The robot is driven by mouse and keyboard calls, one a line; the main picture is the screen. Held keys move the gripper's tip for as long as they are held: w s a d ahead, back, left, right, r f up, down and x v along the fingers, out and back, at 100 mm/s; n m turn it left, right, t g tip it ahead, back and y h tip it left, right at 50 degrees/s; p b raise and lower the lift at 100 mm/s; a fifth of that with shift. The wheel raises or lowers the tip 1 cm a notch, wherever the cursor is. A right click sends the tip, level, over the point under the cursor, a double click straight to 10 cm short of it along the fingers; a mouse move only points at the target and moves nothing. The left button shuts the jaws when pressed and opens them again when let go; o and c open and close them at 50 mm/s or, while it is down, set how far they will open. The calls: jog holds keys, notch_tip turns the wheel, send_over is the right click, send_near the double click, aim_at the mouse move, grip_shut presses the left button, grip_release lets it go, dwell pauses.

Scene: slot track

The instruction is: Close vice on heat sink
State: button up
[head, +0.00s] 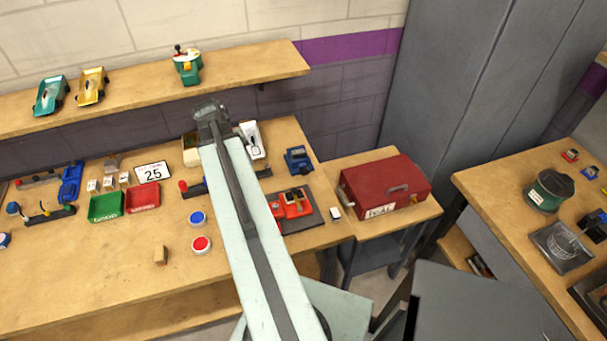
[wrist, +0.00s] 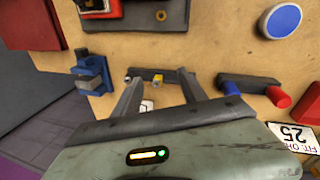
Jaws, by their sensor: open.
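A small blue vice (head: 298,160) stands near the back right of the workbench, right of my arm. In the wrist view the blue vice (wrist: 86,82) is at the left, outside my fingers, with a dark grey block-like part in it. I cannot tell clearly whether that part is the heat sink or how far the jaws are apart. My gripper (wrist: 158,78) is open and empty, its fingers apart from the vice. A dark bar with a yellow piece (wrist: 158,79) shows between the fingertips.
A red vice-like fixture (head: 292,204) on a dark plate and a red toolbox (head: 385,186) lie to the right. The front left bench is mostly clear.

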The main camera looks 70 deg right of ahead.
aim_at(304, 171)
jog(key=s+d+m+g, duration=0.1)
jog(key=s+d, duration=0.4)
jog(key=s, duration=0.3)
jog(key=s+d+m, duration=0.2)
jog(key=s+d, duration=0.4)
jog(key=s, duration=0.2)
jog(key=b+x, duration=0.2)
jog(key=x, duration=0.1)
jog(key=b+x, duration=0.2)
jog(key=b, duration=0.1)
jog(key=b+x, duration=0.3)
jog(key=shift+w+a+f, duration=0.2)
jog(key=shift+f, duration=0.2)
jog(key=shift+r, duration=0.15)
grip_shut()
